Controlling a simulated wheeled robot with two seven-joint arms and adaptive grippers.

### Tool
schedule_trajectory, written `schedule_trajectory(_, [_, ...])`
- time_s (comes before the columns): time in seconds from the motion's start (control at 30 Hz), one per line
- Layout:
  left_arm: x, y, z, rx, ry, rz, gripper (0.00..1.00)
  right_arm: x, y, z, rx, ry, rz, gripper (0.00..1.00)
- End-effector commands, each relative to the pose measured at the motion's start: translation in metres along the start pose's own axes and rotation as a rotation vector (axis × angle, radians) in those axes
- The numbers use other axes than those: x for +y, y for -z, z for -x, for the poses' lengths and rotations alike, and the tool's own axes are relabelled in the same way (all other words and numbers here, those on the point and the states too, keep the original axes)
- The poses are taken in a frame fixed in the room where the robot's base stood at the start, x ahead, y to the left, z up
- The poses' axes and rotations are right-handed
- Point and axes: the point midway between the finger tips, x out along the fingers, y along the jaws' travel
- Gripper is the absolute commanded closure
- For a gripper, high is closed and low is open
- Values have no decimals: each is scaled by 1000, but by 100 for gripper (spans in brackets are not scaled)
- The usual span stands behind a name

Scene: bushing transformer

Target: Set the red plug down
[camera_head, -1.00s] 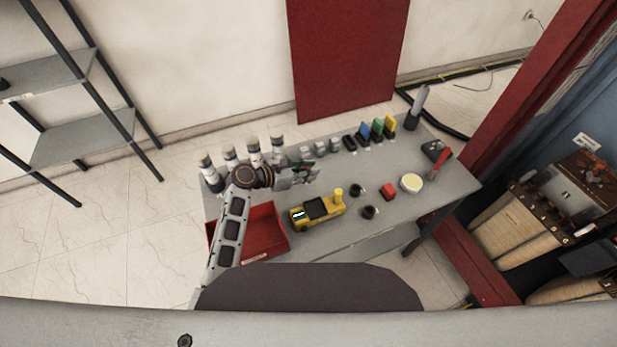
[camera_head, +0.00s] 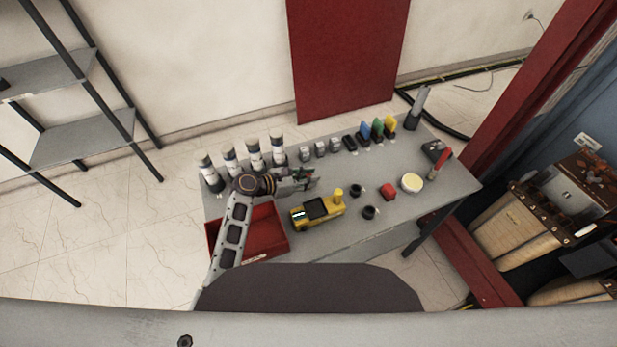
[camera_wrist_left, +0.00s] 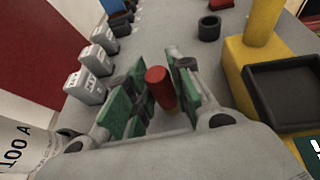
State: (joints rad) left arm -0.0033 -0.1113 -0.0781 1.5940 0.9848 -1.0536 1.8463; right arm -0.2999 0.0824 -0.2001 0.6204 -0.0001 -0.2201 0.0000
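The red plug (camera_wrist_left: 160,86) is a small red cylinder between the green-padded fingers of my left gripper (camera_wrist_left: 163,82) in the left wrist view. It spans the gap between the pads, so the gripper looks shut on it. Its lower end is partly hidden, and I cannot tell whether it touches the table. The plug is too small to make out clearly there. My right gripper is not in view.
A red bin (camera_head: 262,232) stands at the table's left front. Several white cylinders (camera_head: 254,153) and small grey blocks (camera_head: 320,149) line the back. Black rings (camera_head: 356,190), a red block (camera_head: 388,191) and a cream disc (camera_head: 411,183) lie to the right.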

Motion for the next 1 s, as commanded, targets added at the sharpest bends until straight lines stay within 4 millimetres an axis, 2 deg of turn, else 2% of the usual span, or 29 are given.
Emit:
schedule_trajectory(0.03, [0,0,0,0,0,0,68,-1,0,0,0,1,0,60])
schedule_trajectory(0.1, [0,0,0,0,0,0,59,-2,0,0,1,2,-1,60])
schedule_trajectory(0.57, [0,-3,1,0,0,0,59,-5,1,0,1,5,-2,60])
schedule_trajectory(0.77, [0,-2,15,0,-1,1,59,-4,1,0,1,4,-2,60])
schedule_trajectory(1.0, [0,-2,44,1,-1,-1,59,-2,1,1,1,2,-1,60])
